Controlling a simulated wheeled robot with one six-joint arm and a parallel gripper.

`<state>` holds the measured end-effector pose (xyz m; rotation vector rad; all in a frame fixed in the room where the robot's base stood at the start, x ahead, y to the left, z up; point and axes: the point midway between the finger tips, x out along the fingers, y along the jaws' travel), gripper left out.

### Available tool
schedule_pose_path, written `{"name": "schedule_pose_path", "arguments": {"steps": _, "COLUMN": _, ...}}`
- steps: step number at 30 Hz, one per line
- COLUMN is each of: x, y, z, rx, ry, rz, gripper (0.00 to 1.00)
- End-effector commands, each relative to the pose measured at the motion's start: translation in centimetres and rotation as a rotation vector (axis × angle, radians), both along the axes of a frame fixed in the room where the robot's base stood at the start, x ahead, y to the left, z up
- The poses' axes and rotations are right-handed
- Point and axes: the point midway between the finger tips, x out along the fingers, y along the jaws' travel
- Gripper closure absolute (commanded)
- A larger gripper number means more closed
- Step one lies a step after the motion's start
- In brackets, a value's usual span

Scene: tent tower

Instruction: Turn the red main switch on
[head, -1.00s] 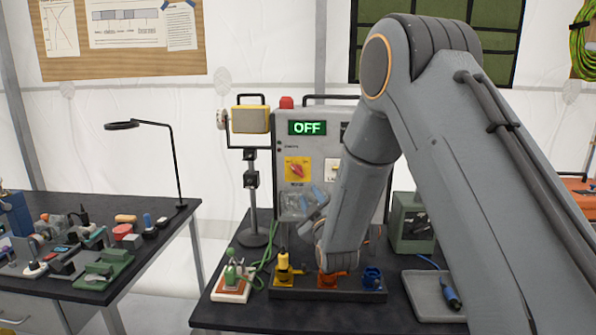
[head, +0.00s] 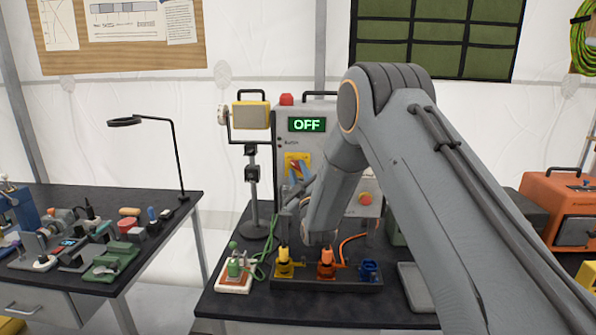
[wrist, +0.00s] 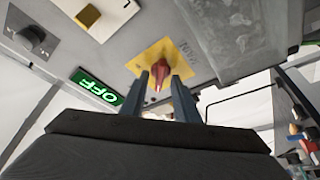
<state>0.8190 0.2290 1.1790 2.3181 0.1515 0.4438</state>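The red main switch (wrist: 158,76) is a knob on a yellow plate (wrist: 180,64) on the grey panel (head: 340,150). In the wrist view it shows just beyond and between my two fingertips. My gripper (wrist: 163,88) is open, with its fingers apart on either side of the knob's line; I cannot tell whether they touch it. In the head view my gripper (head: 294,180) is in front of the yellow plate (head: 290,160) and hides most of the switch. The green display (head: 307,125) reads OFF.
Below the panel, a dark block holds a yellow plug (head: 284,265), an orange plug (head: 326,262) and a blue connector (head: 370,270). A red button (head: 365,198) is lower right on the panel. A lamp stand (head: 253,190) stands left of the panel.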

Motion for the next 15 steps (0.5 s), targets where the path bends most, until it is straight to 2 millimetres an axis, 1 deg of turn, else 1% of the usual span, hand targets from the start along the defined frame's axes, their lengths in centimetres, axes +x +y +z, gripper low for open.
{"name": "schedule_pose_path", "arguments": {"steps": 5, "x": 0.02, "y": -0.01, "z": -0.01, "rx": 0.000, "ry": 0.000, "rz": 0.000, "gripper": 0.72}}
{"name": "schedule_pose_path", "arguments": {"steps": 6, "x": 0.02, "y": -0.01, "z": -0.01, "rx": 0.000, "ry": 0.000, "rz": 0.000, "gripper": 0.75}}
{"name": "schedule_pose_path", "arguments": {"steps": 8, "x": 0.00, "y": -0.01, "z": -0.01, "rx": 0.000, "ry": 0.000, "rz": 0.000, "gripper": 0.85}}
{"name": "schedule_pose_path", "arguments": {"steps": 10, "x": 0.00, "y": -0.01, "z": -0.01, "rx": 0.000, "ry": 0.000, "rz": 0.000, "gripper": 0.97}}
{"name": "schedule_pose_path", "arguments": {"steps": 11, "x": 0.00, "y": -0.01, "z": -0.01, "rx": 0.000, "ry": 0.000, "rz": 0.000, "gripper": 1.00}}
{"name": "schedule_pose_path", "arguments": {"steps": 15, "x": 0.00, "y": 0.01, "z": -0.01, "rx": 0.001, "ry": 0.000, "rz": 0.000, "gripper": 1.00}}
